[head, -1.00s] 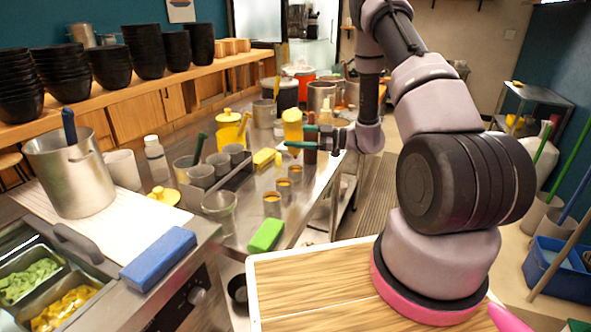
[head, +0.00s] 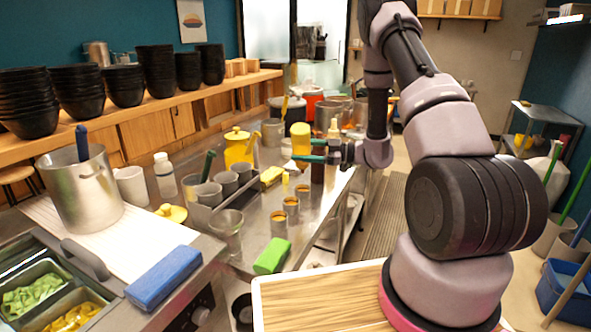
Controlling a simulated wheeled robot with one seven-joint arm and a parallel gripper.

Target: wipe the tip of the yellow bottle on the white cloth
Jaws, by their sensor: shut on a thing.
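The yellow bottle (head: 300,134) is held above the far part of the steel counter, behind the small cups. My gripper (head: 309,151), with green fingers, is shut on it from the right, and the fingers cover part of its lower body. The bottle looks roughly upright in the picture; its tip is too small and covered to make out. A flat white ribbed sheet (head: 140,238) lies on the near left counter, well away from the bottle. I cannot tell whether it is the white cloth, and no other cloth is clear.
Several small cups (head: 291,207) stand in front of the bottle. A yellow pot (head: 237,146), a green sponge (head: 272,256), a blue sponge (head: 163,277) and a steel pot (head: 82,190) are to the left.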

